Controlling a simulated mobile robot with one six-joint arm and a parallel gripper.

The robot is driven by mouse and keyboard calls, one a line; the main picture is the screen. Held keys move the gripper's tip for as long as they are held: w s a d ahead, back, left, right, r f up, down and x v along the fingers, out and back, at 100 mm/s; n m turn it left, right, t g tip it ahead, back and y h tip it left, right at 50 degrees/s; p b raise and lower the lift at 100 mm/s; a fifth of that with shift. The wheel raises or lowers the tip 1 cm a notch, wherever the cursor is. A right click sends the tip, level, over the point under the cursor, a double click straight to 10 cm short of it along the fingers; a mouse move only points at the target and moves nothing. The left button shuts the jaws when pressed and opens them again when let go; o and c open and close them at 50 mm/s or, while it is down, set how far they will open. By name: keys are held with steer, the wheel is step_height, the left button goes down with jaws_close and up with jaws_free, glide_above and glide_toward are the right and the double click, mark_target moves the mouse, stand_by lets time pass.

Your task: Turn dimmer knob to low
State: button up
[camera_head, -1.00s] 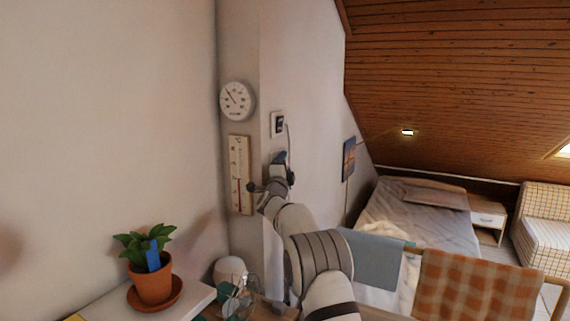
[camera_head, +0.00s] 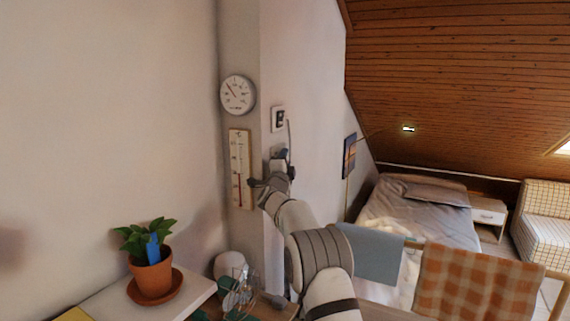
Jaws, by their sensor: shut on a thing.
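My gripper (camera_head: 280,154) is up against the white wall just right of the corner, below a small white wall panel. It is shut on the dimmer knob. The knob itself is hidden behind the fingers and wrist, so its pointer and marks cannot be read. The ceiling lamp (camera_head: 408,129) on the sloped wooden ceiling shows a small bright spot with little glow around it.
The wall panel (camera_head: 278,118) has a dark face and a cable hanging down. A round dial (camera_head: 238,95) and a thermometer board (camera_head: 240,169) hang left of the gripper. A potted plant (camera_head: 151,270) and glass jar (camera_head: 238,288) stand below. Towels (camera_head: 478,287) hang right.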

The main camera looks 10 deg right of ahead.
steer(key=shift+f+n+t+b, duration=0.4)
steer(key=shift+t+b, duration=0.4)
steer(key=shift+b, duration=1.8)
steer(key=shift+r+t+b, duration=0.25)
steer(key=shift+t+b, duration=0.35)
steer(key=shift+b, duration=0.55)
steer(key=shift+n, duration=0.3)
steer(key=o, duration=1)
steer(key=shift+r, duration=0.1)
steer(key=shift+s+a+f+b, duration=0.1)
steer(key=shift+s+f+b, duration=0.2)
steer(key=shift+f+b, duration=0.1)
steer(key=shift+b+v, duration=1.7)
steer(key=shift+v, duration=1.65)
steer(key=shift+s+r, duration=0.1)
